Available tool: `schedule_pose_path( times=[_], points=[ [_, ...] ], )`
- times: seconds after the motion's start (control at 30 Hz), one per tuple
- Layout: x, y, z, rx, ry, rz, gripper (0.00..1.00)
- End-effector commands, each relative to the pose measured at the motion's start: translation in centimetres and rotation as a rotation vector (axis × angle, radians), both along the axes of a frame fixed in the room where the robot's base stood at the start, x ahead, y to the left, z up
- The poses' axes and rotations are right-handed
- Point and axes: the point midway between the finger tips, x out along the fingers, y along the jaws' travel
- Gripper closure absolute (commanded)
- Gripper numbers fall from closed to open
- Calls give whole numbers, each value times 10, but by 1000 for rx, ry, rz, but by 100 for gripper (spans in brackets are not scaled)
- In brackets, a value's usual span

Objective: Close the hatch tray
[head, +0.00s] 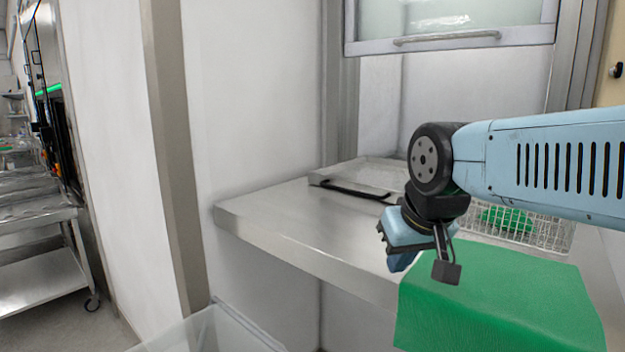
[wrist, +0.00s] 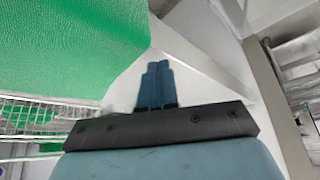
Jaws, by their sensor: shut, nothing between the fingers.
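A flat metal tray (head: 375,172) with a black bar handle (head: 355,190) lies on the steel counter, below the raised hatch window (head: 450,25). I take this to be the hatch tray; its right part is hidden behind my arm. My gripper (head: 398,262) is in front of the tray and to the right of its handle, apart from it, above the counter's front edge. In the wrist view my gripper's two blue fingers (wrist: 157,84) are together with nothing between them.
A wire basket (head: 545,232) with green contents stands on the counter at right. A green cloth (head: 490,300) hangs at the front, close to my gripper. The counter's left part (head: 270,215) is clear. A clear bin (head: 215,335) is below. A steel trolley (head: 40,235) stands far left.

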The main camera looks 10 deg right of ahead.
Motion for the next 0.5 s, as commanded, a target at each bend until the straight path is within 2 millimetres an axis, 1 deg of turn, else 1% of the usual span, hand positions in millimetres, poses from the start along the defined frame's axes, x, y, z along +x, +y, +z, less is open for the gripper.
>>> schedule_pose_path(
  times=[0.2, 0.3, 0.37, 0.43, 0.47, 0.5],
  points=[
    [0, 0, 0, 0, 0, 0, 100],
    [4, 0, 3, -3, -1, 5, 100],
    [11, 0, 7, -8, -2, 13, 100],
    [24, -1, 15, -17, -4, 27, 100],
    [32, 2, 19, -23, -4, 35, 100],
    [43, 2, 25, -32, -7, 47, 100]
  ],
)
